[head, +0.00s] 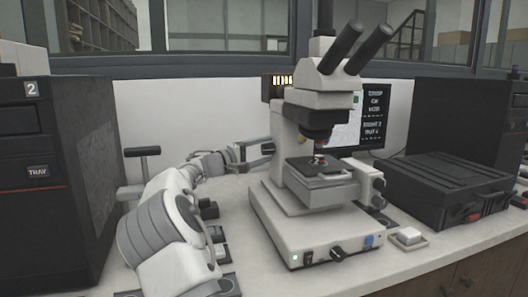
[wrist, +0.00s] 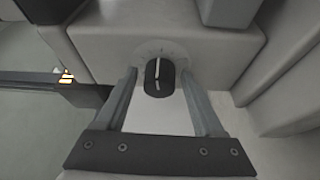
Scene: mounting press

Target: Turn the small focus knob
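A small dark knob (wrist: 152,84) with a white pointer line sits on a pale round dial on a light grey housing in the wrist view. My gripper (wrist: 158,76) is open, with one finger on each side of the knob and a visible gap to both. In the head view, the white microscope (head: 318,190) stands on the bench, with dark knobs (head: 378,194) on its right side. My arm reaches in from the left, and my gripper (head: 262,149) is at the microscope's left side behind the stage. The knob between my fingers is hidden in the head view.
A dark cabinet (head: 50,200) marked 2 stands at the left. A black case (head: 450,185) and a monitor (head: 374,120) stand at the right and behind. A small white-topped block (head: 408,237) lies right of the microscope base.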

